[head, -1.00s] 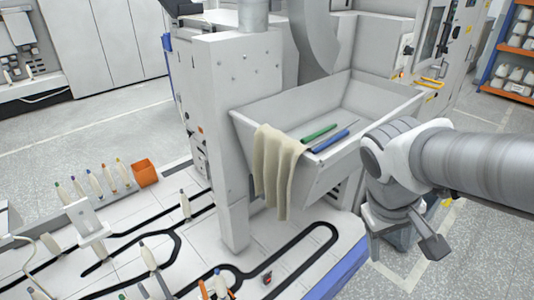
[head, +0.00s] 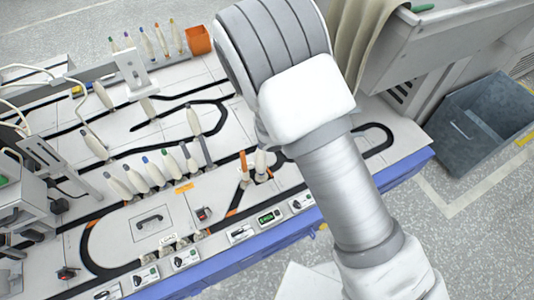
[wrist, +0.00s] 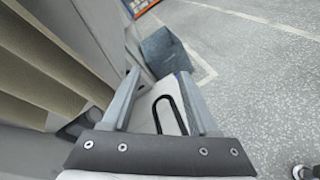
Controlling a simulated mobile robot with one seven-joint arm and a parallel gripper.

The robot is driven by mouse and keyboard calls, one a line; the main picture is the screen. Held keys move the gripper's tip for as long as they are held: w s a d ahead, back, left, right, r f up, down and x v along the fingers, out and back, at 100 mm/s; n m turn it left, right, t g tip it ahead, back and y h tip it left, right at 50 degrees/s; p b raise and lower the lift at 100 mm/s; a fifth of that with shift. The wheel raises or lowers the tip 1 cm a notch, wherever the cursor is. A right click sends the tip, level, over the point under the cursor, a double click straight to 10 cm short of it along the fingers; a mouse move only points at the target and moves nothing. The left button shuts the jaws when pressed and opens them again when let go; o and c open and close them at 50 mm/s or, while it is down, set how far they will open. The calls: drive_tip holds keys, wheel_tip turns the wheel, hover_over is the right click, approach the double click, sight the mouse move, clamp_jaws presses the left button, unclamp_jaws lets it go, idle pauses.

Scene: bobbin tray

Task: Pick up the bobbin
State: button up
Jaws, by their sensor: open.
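Several cream bobbins with coloured tips stand in a row (head: 157,172) on the white table in the head view. Another row of bobbins (head: 146,42) stands at the back. Single bobbins stand along the black track, one (head: 193,121) near the middle and one (head: 95,146) at the left. I cannot tell which bobbin is meant. My arm crosses the head view and hides part of the table; my gripper is not visible there. In the wrist view my gripper (wrist: 158,74) is open and empty, its fingers wide apart above the table end. No bobbin shows between them.
Beige cloth (head: 366,45) hangs from the grey trough (head: 440,45) at the upper right and shows close at the left of the wrist view (wrist: 50,62). A blue-grey bin (head: 480,125) stands on the floor. An orange box (head: 197,40) is at the back.

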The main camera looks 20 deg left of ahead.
drive_tip(key=s+a+f+n+t+y+b, duration=0.35)
drive_tip(key=a+f+n+y, duration=0.65)
drive_tip(key=f, duration=0.6)
drive_tip(key=s+a+f+n+t+y+b, duration=0.2)
drive_tip(key=s+a+f+n+y+b, duration=0.45)
drive_tip(key=a+f+n, duration=0.75)
drive_tip(key=w+a+f+m+b, duration=0.1)
drive_tip(key=w, duration=0.4)
drive_tip(key=w+a+m+y+b, duration=0.1)
drive_tip(key=w+a+b, duration=0.1)
drive_tip(key=w, duration=0.4)
drive_tip(key=w+a+f+y+b, duration=0.1)
drive_tip(key=w+a+b, duration=0.1)
drive_tip(key=w, duration=0.3)
drive_tip(key=shift+w+a+f+m, duration=0.2)
drive_tip(key=shift+f+m, duration=0.1)
drive_tip(key=shift+m, duration=0.1)
drive_tip(key=shift+w+a+r, duration=0.1)
drive_tip(key=shift+w+r, duration=0.1)
drive_tip(key=shift+w, duration=0.15)
clamp_jaws()
